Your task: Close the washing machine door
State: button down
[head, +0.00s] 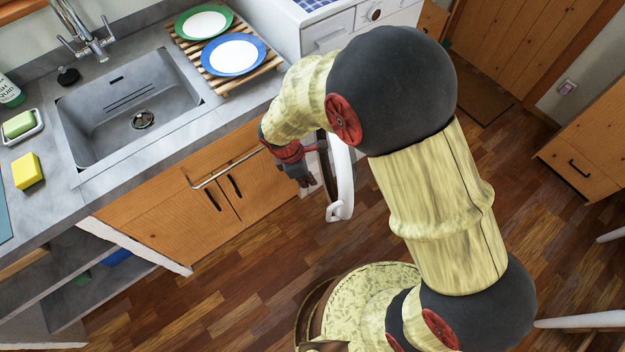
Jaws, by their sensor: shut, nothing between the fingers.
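The white washing machine (322,33) stands at the right end of the counter, its front mostly hidden behind my arm. Its door (341,192) stands open, swung out from the machine and seen nearly edge-on as a white rim with a dark inside. My arm covers the upper part of the door. My gripper (307,183) is shut and empty. It is just left of the door, on the side toward the cupboards; I cannot tell whether it touches the door.
The counter on the left holds a sink (130,105), a rack with a green plate (203,22) and a blue plate (234,55), and a yellow sponge (28,170). A towel rail (222,171) sticks out before the wooden cupboards (170,222). Wooden floor (235,290) is clear in front.

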jog(key=w+d+f+b, duration=0.1)
jog(key=d+f+b, duration=0.3)
jog(key=f, duration=0.3)
jog(key=shift+d+f, duration=0.15)
jog(key=shift+d, duration=0.75)
